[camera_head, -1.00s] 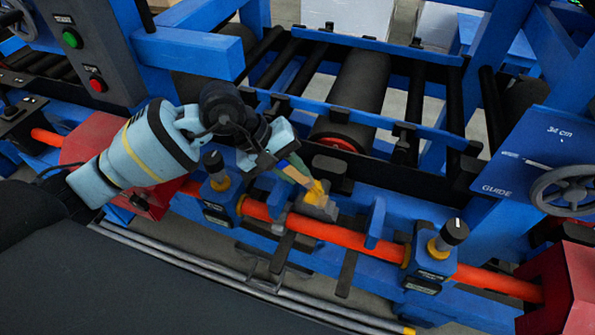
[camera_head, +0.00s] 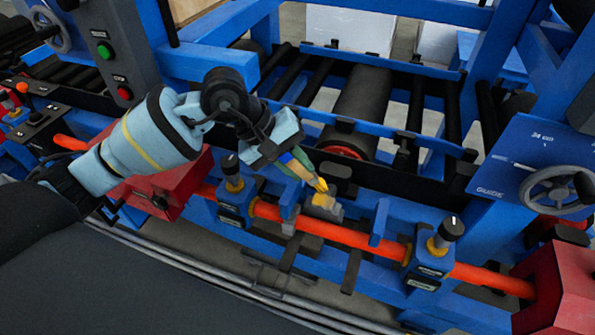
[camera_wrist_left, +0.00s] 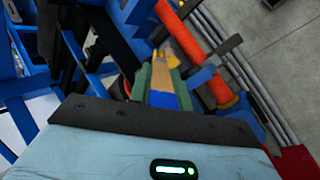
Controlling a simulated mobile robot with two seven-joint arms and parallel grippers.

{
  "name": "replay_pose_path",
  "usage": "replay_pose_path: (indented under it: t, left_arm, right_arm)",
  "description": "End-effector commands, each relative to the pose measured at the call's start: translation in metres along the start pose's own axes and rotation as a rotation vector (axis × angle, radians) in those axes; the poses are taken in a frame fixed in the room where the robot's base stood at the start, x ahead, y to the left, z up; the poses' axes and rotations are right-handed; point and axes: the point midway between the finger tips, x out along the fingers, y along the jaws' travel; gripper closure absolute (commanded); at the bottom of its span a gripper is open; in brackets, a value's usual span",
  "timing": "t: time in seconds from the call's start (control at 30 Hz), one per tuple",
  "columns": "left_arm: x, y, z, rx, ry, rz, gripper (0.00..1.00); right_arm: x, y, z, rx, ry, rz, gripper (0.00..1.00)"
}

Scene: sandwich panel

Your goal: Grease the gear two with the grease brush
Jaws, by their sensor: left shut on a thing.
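In the head view my left gripper (camera_head: 289,158) is shut on the grease brush (camera_head: 304,166). The brush points down and right, with its yellow tip just above a small grey block-like part that I take for gear two (camera_head: 325,208). A yellow patch shows on top of this part, beside the orange-red shaft (camera_head: 317,225). In the left wrist view the brush (camera_wrist_left: 163,100) lies between green strips in the gripper (camera_wrist_left: 160,85), and its yellow bristles show ahead. A thin gap between tip and part seems to show in the head view. My right gripper is out of view.
Black-topped knobs on blue mounts stand left (camera_head: 232,168) and right (camera_head: 450,230) along the shaft. A red housing (camera_head: 165,185) is at the left. Blue frame bars and a black roller (camera_head: 365,105) lie behind. A handwheel (camera_head: 557,190) is at the right.

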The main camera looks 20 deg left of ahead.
Motion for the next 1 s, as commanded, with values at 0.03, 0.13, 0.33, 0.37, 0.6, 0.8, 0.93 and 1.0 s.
replay_pose_path:
  t: [0.03,0.13,0.33,0.37,0.6,0.8,0.93,1.0]
  left_arm:
    - [-0.007,0.004,0.001,0.002,0.005,0.003,1.0]
    - [-0.014,0.007,0.002,0.001,0.007,0.003,1.0]
    - [-0.017,0.008,0.003,-0.003,0.004,0.002,1.0]
    - [-0.017,0.008,0.003,-0.003,0.004,0.002,1.0]
    - [-0.017,0.008,0.003,-0.004,0.004,0.001,1.0]
    - [-0.017,0.008,0.003,-0.003,0.004,0.002,1.0]
    - [-0.017,0.008,0.003,-0.003,0.004,0.002,1.0]
    - [-0.016,0.008,0.003,-0.003,0.004,0.002,1.0]
  right_arm:
    - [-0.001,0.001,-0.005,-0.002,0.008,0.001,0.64]
    - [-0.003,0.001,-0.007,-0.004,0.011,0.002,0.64]
    - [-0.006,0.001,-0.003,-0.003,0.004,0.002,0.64]
    - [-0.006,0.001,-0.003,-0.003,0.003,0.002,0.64]
    - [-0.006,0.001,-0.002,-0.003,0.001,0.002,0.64]
    - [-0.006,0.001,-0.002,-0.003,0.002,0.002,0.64]
    - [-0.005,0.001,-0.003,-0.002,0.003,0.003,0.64]
    - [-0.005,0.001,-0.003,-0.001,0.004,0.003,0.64]
